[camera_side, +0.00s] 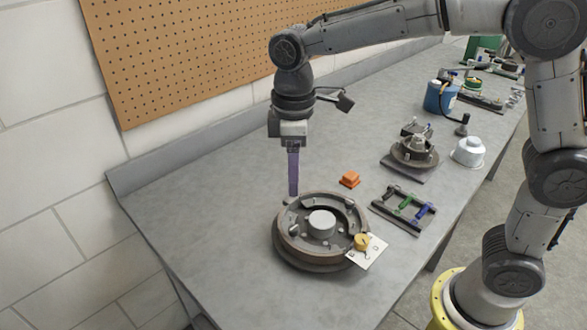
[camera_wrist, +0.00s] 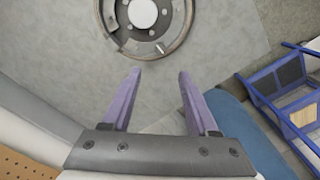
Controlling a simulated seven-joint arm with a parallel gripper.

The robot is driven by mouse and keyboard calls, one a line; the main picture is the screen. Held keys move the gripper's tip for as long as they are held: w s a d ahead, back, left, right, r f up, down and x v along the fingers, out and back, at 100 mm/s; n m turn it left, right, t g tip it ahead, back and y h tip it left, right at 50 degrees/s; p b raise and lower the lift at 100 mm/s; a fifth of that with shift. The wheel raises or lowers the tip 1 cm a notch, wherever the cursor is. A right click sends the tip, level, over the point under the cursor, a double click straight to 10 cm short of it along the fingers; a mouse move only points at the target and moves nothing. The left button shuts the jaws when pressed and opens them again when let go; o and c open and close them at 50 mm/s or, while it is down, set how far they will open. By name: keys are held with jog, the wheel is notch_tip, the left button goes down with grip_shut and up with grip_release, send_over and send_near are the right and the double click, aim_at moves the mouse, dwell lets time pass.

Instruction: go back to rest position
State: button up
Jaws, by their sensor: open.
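My gripper (camera_side: 292,195) points down above the grey bench, just behind the left rim of the round brake drum assembly (camera_side: 284,243). In the wrist view its two purple fingers (camera_wrist: 160,75) are spread apart with nothing between them. The brake assembly also shows at the top of the wrist view (camera_wrist: 118,30), beyond the fingertips and apart from them. A white tag with a yellow piece (camera_side: 362,242) lies at the drum's right front edge.
An orange block (camera_side: 349,179) and a small rack with blue and green tools (camera_side: 408,208) lie right of the drum. Farther back are a second hub assembly (camera_side: 412,150), a white pot (camera_side: 468,152) and a blue can (camera_side: 440,97). A pegboard (camera_side: 180,60) stands behind. The bench's left side is clear.

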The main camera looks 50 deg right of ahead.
jog(key=shift+r, duration=0.3)
jog(key=s+d+r+m+t, duration=0.3)
jog(key=s+d+r, duration=0.5)
jog(key=s+d+f+m+t, duration=0.2)
jog(key=s+d+f+m, duration=0.2)
jog(key=s, duration=0.8)
notch_tip(320, 180, down, 2)
jog(key=shift+d+f+m+t, duration=0.2)
jog(key=shift+f+m+t, duration=0.1)
jog(key=shift+m, duration=0.6)
jog(key=shift+r, duration=0.1)
